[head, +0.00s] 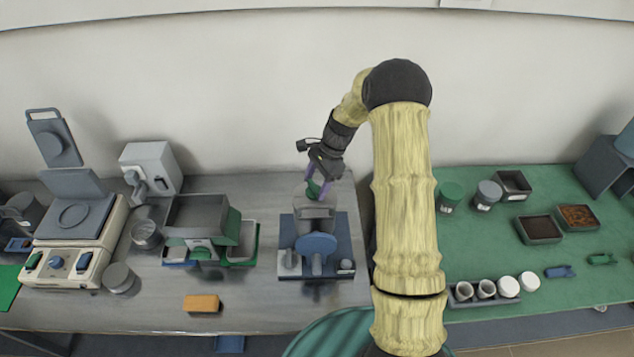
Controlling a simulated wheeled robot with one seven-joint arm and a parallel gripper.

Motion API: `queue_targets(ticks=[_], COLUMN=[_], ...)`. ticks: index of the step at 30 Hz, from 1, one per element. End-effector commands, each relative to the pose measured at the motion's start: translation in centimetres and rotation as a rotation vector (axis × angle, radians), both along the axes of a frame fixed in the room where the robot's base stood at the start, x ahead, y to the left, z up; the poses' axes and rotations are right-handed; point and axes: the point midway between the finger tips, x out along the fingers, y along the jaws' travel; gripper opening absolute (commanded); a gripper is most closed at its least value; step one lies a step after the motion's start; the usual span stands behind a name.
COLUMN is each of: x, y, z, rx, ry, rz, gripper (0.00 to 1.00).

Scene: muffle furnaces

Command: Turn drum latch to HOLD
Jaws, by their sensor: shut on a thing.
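A device with a blue base (345,262), a grey upper body (315,211) and a round blue disc (316,245) on its front stands on the grey bench. My gripper (317,188) reaches down behind the top of this device. Its purple fingers are shut on a small dark green piece (312,190) just above the grey body. I cannot tell if this green piece is the drum latch, or which way it is turned. No HOLD mark is readable. The fingertips are small and partly hidden.
Left of the device stand a grey and green box-like unit (198,222), a beige apparatus with a raised lid (75,225) and an orange block (201,303). Right of my arm, a green mat (500,235) bears jars, trays and cups. Bare bench lies in front of the device.

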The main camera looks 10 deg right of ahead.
Motion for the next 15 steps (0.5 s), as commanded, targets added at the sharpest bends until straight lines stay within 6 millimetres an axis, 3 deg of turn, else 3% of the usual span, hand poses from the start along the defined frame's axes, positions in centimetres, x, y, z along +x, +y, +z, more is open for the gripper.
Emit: queue_targets(ticks=[15], x=[0.43], y=[0.19], z=[0.03], rx=[-0.002], ry=[-0.006], rz=[0.494], gripper=[0.39])
